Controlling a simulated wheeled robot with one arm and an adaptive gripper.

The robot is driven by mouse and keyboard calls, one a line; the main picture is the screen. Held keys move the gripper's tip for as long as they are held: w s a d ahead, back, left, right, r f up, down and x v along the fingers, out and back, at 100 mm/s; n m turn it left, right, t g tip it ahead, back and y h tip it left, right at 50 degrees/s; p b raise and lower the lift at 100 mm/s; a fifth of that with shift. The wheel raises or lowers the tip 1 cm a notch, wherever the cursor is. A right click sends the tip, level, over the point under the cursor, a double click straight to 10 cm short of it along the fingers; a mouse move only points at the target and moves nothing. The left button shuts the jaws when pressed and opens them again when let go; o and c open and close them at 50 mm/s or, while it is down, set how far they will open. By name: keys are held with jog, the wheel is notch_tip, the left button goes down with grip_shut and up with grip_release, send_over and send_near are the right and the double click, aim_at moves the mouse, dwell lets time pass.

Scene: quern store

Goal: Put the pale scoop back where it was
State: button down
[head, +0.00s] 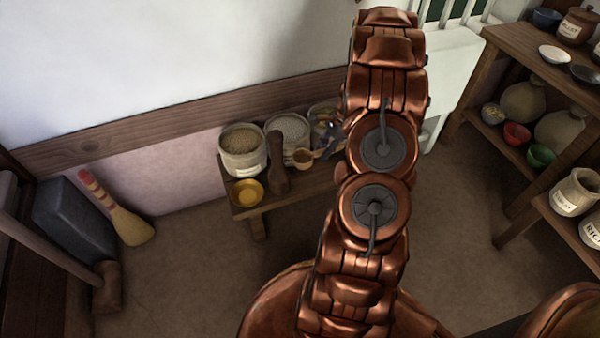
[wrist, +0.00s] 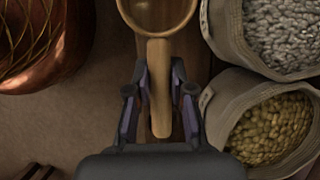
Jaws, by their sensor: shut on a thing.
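The pale scoop (head: 303,157) is light wood with a round bowl and a straight handle. In the head view it is at the low wooden bench (head: 306,193), in front of the sacks. In the wrist view the scoop (wrist: 159,70) has its bowl at the top edge, partly cut off, and its handle running down between the fingers. My gripper (wrist: 159,92) is shut on the handle. In the head view my gripper (head: 331,133) is partly hidden by my arm. I cannot tell whether the scoop touches the bench.
A sack of brown grain (head: 243,144), a sack of pale grain (head: 288,132) and a third sack (head: 318,113) stand along the bench. A dark wooden tool (head: 277,165) and a yellow bowl (head: 247,191) are at its left. A laden shelf (head: 512,158) stands right. Floor is clear in front.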

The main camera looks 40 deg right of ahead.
aim_at(318, 177)
notch_tip(318, 177, down, 10)
jog(key=b, duration=0.2)
jog(key=shift+a+r+b, duration=0.1)
jog(key=shift+b, duration=0.3)
jog(key=c, duration=1)
grip_release()
